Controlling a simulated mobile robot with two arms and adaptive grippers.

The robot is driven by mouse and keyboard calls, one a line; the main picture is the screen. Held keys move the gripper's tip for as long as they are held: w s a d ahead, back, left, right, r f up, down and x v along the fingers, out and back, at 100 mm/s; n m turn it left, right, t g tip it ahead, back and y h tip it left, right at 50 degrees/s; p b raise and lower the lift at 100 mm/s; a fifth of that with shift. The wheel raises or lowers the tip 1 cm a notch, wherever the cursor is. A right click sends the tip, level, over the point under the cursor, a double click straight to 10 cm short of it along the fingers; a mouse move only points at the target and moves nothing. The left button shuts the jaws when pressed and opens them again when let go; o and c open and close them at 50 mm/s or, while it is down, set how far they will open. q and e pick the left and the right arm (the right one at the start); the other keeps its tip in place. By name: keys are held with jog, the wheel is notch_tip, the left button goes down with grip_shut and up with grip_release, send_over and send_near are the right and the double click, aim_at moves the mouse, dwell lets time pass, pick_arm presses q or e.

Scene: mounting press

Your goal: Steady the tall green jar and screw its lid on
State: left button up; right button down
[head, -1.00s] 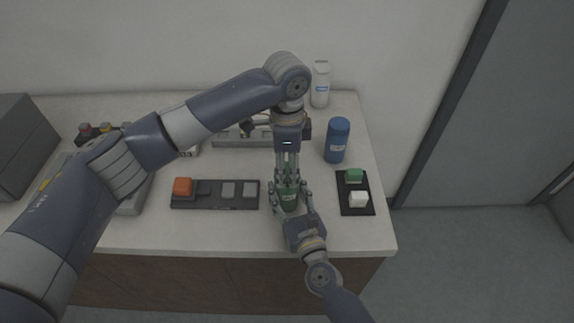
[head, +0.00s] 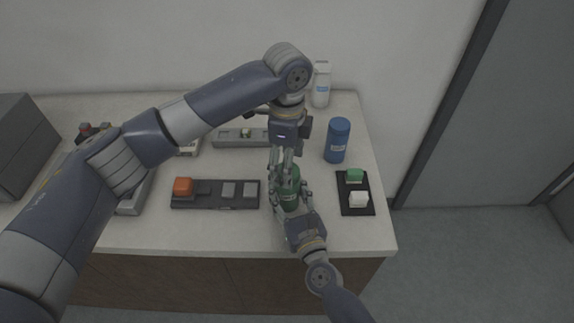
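The tall green jar (head: 289,200) stands near the front right of the counter, mostly covered by my grippers. My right gripper (head: 289,206) comes from the front and has its fingers on both sides of the jar's lower body, shut on it. My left gripper (head: 285,168) points down from above, with its fingers at the jar's green top. The fingers overlap the top, so I cannot tell whether they are closed on the lid. I cannot make out the lid apart from the jar, or how it sits.
A black tray (head: 346,207) with a green block (head: 354,175) and a white block (head: 358,199) lies right of the jar. A blue bottle (head: 337,140) and a white bottle (head: 321,84) stand behind. A dark panel (head: 214,204) with an orange block (head: 183,187) lies left.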

pick_arm(q)
notch_tip(320, 180, up, 10)
jog(key=shift+r, duration=0.25)
pick_arm(e)
jog(key=c, duration=0.7)
grip_release()
jog(key=shift+s, duration=0.1)
jog(key=v, duration=1.2)
